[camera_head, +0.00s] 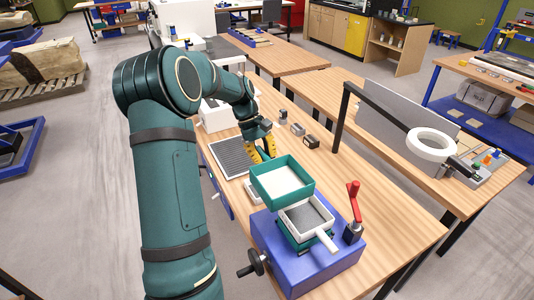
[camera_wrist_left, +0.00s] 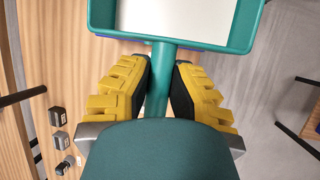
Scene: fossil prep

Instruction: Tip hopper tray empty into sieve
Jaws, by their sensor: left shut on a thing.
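My left gripper (camera_head: 262,152) is shut on the handle of the green hopper tray (camera_head: 267,190). In the left wrist view the yellow fingers (camera_wrist_left: 160,82) close on both sides of the green handle, and the tray (camera_wrist_left: 205,42) extends beyond them. The tray looks near level, with a white inside; I cannot tell whether that is material or its floor. A white-framed sieve (camera_head: 289,222) with a dark inside and a white handle sits on a blue machine, just below and in front of the tray. The tray hides part of its far side. My right gripper is not in view.
The blue machine (camera_head: 270,248) has a red-handled lever (camera_head: 354,205) at its right and a dark knob (camera_head: 253,262) at its left. A ribbed grey mat (camera_head: 232,158) and small blocks (camera_head: 297,129) lie behind. A ring lamp (camera_head: 431,145) stands right. Bare tabletop (camera_head: 385,225) lies right.

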